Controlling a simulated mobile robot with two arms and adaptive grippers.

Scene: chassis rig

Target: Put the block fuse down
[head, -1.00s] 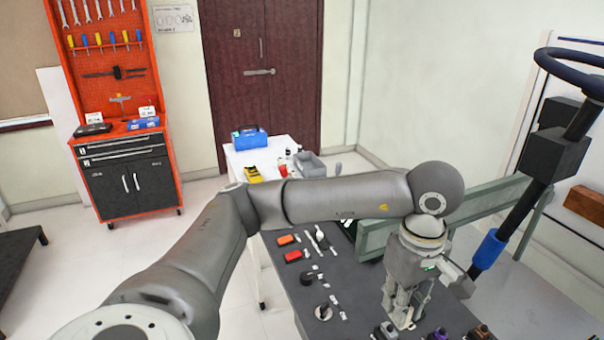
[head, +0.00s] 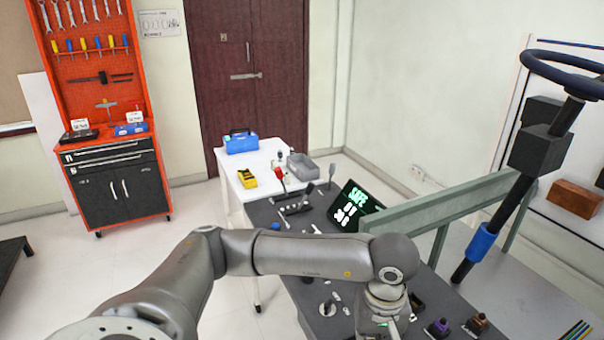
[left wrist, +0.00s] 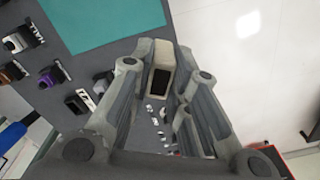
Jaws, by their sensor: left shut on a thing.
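My left gripper (left wrist: 160,82) is shut on the block fuse (left wrist: 162,52), a beige block with a dark end face, seen between the fingers in the left wrist view. The grey tabletop shows behind and below it there; whether the block touches the table I cannot tell. In the head view my left arm comes in from the left, and its wrist hangs over the near part of the dark table (head: 272,240). The fingertips and the block are cut off or hidden there. My right gripper is not in view.
A purple-topped part (head: 438,327) and a brown-topped part (head: 477,323) stand right of the wrist. A black round knob (head: 327,308) lies left of it. A teal mat (left wrist: 105,22) has clear surface.

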